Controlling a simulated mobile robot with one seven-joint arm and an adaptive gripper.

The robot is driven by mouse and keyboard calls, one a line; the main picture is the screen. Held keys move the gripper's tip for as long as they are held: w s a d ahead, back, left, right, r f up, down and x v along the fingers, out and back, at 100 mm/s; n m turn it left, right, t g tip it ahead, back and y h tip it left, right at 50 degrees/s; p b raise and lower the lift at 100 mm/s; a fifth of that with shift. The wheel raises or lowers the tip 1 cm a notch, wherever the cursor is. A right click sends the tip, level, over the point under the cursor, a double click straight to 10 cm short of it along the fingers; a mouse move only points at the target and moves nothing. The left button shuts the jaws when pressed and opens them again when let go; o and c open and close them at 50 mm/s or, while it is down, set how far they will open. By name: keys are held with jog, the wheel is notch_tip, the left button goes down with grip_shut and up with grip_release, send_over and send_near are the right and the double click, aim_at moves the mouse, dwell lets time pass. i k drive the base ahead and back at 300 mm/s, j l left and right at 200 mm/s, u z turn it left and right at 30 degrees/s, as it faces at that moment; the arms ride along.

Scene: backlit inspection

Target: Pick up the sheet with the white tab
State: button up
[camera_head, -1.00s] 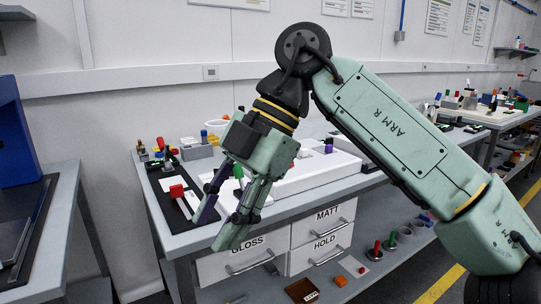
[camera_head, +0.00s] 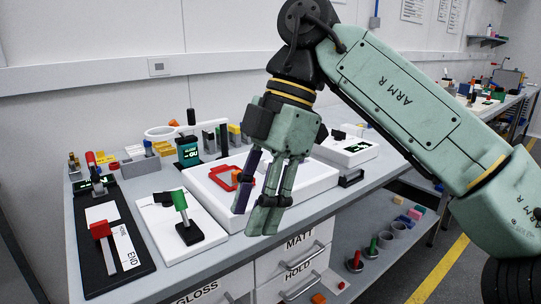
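My gripper (camera_head: 252,214) points down over the front of a white light panel (camera_head: 325,181) on the bench. Its fingers look apart, with nothing seen between them. A red-orange frame-like piece (camera_head: 222,178) lies on the panel, just left of my fingers and partly behind them. I cannot make out a sheet with a white tab; my gripper hides part of the panel.
On the bench (camera_head: 215,252), left of the panel, stand a green-handled lever on a white plate (camera_head: 160,240) and a red-handled lever on a black plate (camera_head: 135,268). Several small blocks and devices line the back. Drawers marked MATT and HOLD (camera_head: 297,266) are below.

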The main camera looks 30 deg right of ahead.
aim_at(261, 168)
jog(key=i+l, duration=1.1)
